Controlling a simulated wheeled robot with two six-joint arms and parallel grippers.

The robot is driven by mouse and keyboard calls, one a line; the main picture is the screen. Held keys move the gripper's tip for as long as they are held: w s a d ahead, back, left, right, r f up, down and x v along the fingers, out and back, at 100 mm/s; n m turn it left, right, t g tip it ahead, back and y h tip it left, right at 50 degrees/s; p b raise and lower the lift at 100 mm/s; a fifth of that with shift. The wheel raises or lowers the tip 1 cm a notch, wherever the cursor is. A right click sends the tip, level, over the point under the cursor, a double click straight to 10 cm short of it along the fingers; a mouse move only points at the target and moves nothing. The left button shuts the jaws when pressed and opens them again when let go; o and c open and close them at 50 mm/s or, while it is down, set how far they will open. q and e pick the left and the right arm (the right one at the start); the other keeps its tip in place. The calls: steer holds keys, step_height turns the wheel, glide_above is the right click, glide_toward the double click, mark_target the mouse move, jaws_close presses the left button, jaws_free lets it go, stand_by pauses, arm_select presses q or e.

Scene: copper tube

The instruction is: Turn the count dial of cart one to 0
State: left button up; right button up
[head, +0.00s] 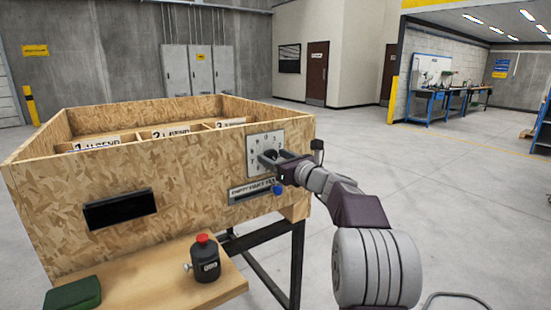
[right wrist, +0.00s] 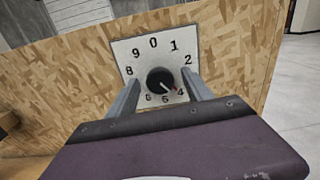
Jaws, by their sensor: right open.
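The count dial is a black round knob (right wrist: 160,79) on a white plate (right wrist: 124,47) with black digits in a ring, 0 at the top. A pale pointer mark on the knob points down and right, near 4 and 5. My right gripper (right wrist: 163,82) is open, with one finger on each side of the knob. I cannot tell whether the fingers touch it. The head view also shows my right gripper (head: 273,158) in front of the dial plate (head: 265,139), partly hiding the knob. My left gripper is not in view.
The plate is on a chipboard cart box (head: 180,185) with labelled compartments. Below it are a label strip (head: 250,191) and a blue knob (head: 278,190). A black bottle with a red cap (head: 205,262) and a green item (head: 72,294) are on the front shelf (head: 150,285).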

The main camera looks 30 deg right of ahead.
jaws_close()
steer(key=shift+f, duration=0.1)
